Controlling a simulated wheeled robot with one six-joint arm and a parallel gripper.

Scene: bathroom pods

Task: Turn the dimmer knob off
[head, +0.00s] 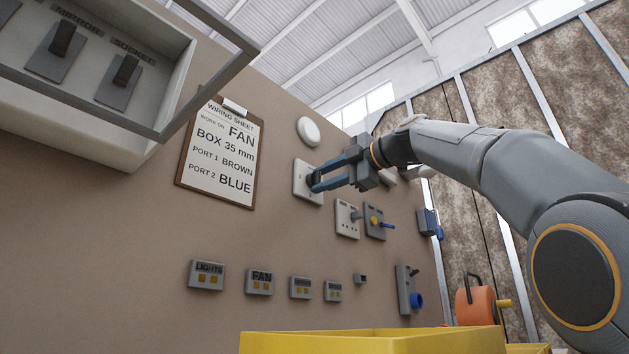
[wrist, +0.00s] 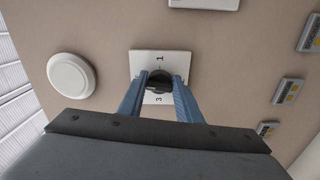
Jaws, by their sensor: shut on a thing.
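The dimmer knob is a dark round knob (wrist: 159,80) on a white square wall plate (wrist: 148,58) marked with the digits 1 and 3. In the head view the plate (head: 301,183) is on the brown wall, right of the clipboard. My gripper (wrist: 160,84) is shut on the knob, with one blue finger on each side of it. In the head view my gripper (head: 314,182) reaches the plate from the right. The fingers hide part of the knob and its plate, and I cannot tell the knob's exact setting.
A round white fitting (head: 308,131) is above the plate. Socket plates (head: 347,218) sit lower right. Several small labelled boxes (head: 207,275) line the wall below. A yellow bin (head: 370,342) is in front.

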